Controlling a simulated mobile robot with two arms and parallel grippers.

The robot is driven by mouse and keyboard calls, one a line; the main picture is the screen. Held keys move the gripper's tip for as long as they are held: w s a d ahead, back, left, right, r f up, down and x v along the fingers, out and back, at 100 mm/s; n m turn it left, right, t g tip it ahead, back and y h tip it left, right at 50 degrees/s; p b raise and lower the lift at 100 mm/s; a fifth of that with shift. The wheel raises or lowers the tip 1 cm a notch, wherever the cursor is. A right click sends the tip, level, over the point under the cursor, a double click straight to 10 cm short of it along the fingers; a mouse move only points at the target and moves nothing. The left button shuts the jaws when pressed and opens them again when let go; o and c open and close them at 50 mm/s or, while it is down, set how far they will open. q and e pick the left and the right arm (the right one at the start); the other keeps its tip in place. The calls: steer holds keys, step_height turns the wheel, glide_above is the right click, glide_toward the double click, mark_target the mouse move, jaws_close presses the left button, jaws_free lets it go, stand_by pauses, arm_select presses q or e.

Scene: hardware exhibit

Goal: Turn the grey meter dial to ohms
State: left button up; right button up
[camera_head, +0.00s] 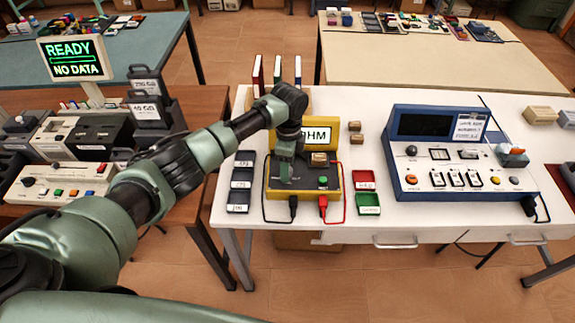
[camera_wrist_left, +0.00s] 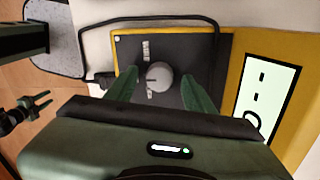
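The yellow meter (camera_head: 334,183) with a dark panel lies on the white table. My left gripper (camera_head: 285,178) is over the panel's left part. In the wrist view my left gripper (camera_wrist_left: 160,92) is open, one finger on each side of the dial with gaps, so it is not clamped. My right gripper (camera_wrist_left: 40,101) shows small at the left edge, its fingers apart.
A black lead (camera_head: 266,208) and a red lead (camera_head: 342,212) plug into the meter's front. Dark trays (camera_head: 240,184) stand left of it; red and green trays (camera_head: 368,202) stand right. A blue instrument (camera_head: 398,170) is farther right. Colored upright books (camera_head: 277,70) stand behind.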

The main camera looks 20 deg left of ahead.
arm_select(q)
steer(key=shift+r, duration=0.1)
steer(key=r, duration=0.2)
steer(key=r+b, duration=0.1)
steer(key=r, duration=0.4)
steer(key=shift+w+r, duration=0.25)
steer(key=shift+r, duration=0.05)
